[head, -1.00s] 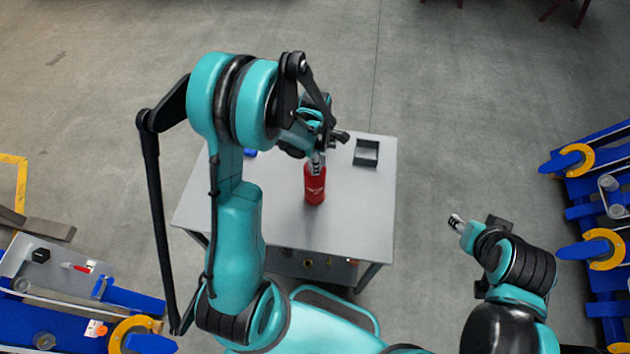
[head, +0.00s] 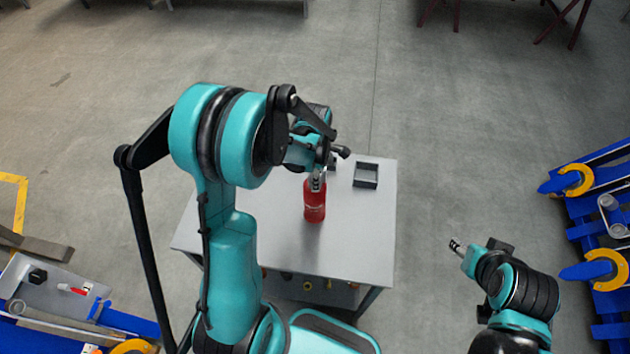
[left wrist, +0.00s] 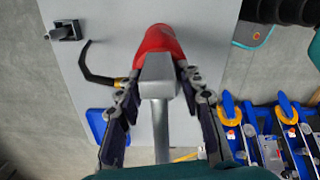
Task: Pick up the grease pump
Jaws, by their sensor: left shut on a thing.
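The grease pump is a red bottle-like body (head: 315,208) with a grey head, upright at the middle of the grey table (head: 350,235). My left gripper (head: 318,180) reaches down from above and is shut on the pump's upper part. In the left wrist view the fingers (left wrist: 162,108) lie on both sides of the pump's grey head (left wrist: 157,78), with the red body (left wrist: 160,42) beyond and a black hose (left wrist: 92,72) curving off left. I cannot tell whether the pump's base touches the table. My right gripper (head: 457,247) hangs clear of the table at right; its jaws are too small to read.
A small dark open box (head: 366,175) sits at the table's back right. A blue item (left wrist: 97,123) lies on the table in the left wrist view. Blue machine frames with yellow rings (head: 600,265) stand at far right, others at lower left.

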